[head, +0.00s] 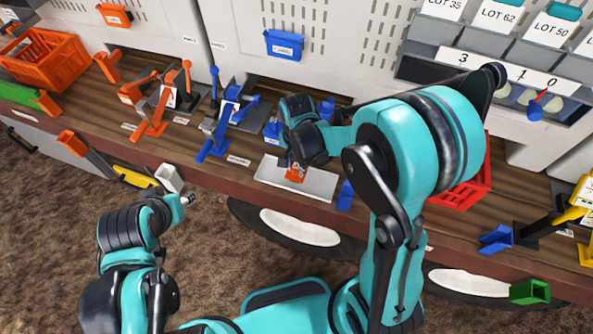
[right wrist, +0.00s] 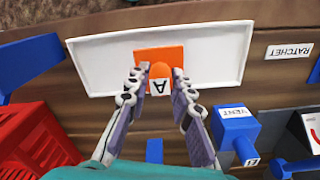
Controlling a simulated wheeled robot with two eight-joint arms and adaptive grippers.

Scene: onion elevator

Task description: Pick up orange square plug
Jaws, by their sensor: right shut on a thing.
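The orange square plug (right wrist: 158,52) has a flat square orange part and a rounded part with a white label marked A. It is at the white tray (right wrist: 95,52) in the right wrist view. In the head view the plug (head: 295,173) shows over the middle of the white tray (head: 320,184). My right gripper (right wrist: 158,74) is shut on the plug, one finger on each side. In the head view the right gripper (head: 293,162) is partly hidden by its own arm. My left gripper (head: 187,199) is low at the left, away from the plug, its fingers unclear.
A blue block labelled VENT (right wrist: 235,130) stands close to the right of my right gripper. A red crate (right wrist: 35,140) is at the left; an orange crate (head: 45,62) stands at the bench's far left. Blue and orange levers (head: 225,125) stand left of the tray.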

